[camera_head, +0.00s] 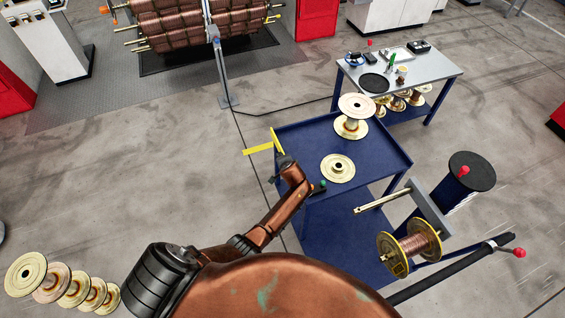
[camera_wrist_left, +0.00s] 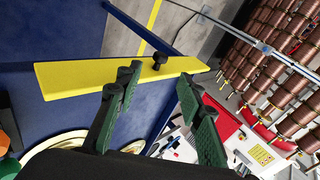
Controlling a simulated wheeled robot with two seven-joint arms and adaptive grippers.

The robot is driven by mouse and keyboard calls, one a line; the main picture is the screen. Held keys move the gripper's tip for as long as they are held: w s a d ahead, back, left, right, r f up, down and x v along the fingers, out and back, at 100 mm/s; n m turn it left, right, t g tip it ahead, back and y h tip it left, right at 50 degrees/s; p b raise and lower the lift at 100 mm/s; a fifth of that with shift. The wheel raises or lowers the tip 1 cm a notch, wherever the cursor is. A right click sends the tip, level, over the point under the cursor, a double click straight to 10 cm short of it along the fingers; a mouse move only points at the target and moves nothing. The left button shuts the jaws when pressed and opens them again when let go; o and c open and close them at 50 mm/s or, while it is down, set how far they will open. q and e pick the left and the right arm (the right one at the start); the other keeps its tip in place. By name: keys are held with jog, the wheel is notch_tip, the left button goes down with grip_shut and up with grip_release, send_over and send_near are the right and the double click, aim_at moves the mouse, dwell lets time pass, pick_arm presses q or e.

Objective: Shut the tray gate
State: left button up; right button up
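The tray gate is a yellow bar (camera_head: 278,141) at the left edge of the blue tray (camera_head: 310,138). In the left wrist view the gate (camera_wrist_left: 90,80) crosses the upper part, with a black knob (camera_wrist_left: 159,59) on it. My left gripper (camera_head: 287,161) is at the near end of the gate in the head view. In the left wrist view its green-padded fingers (camera_wrist_left: 158,108) are spread with nothing between them, and the knob lies beyond their tips. Whether they touch the gate, and whether it is latched, I cannot tell. My right gripper is not in view.
Spools (camera_head: 352,122) (camera_head: 338,169) stand on the tray. Right of it, a copper-wound spool (camera_head: 410,246) sits by a grey bracket and a black-topped post (camera_head: 472,172). A workbench (camera_head: 425,70) is behind. A yellow floor strip (camera_head: 257,150) lies left of the tray, where the floor is open.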

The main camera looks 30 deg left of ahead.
pick_arm(q)
jog(key=shift+v, duration=0.95)
jog(key=s+d+f+n+g+h+b, duration=0.1)
jog(key=s+f+g+h, duration=0.1)
jog(key=s+f, duration=1.25)
jog(key=s+d+f+n+g+h, duration=0.1)
jog(key=s+f+h, duration=0.1)
jog(key=s+f, duration=1.25)
jog(key=s+f+n+g, duration=0.1)
jog(key=s+f, duration=0.4)
jog(key=s, duration=0.6)
jog(key=s+f+n+g+h+b, duration=0.1)
jog(key=s+f, duration=0.4)
jog(key=s, duration=0.6)
jog(key=s+f+n+g, duration=0.1)
jog(key=s+f, duration=0.5)
jog(key=s, duration=0.6)
jog(key=shift+d+n+h, duration=0.3)
jog(key=shift+n+h, duration=0.1)
jog(key=shift+n, duration=0.1)
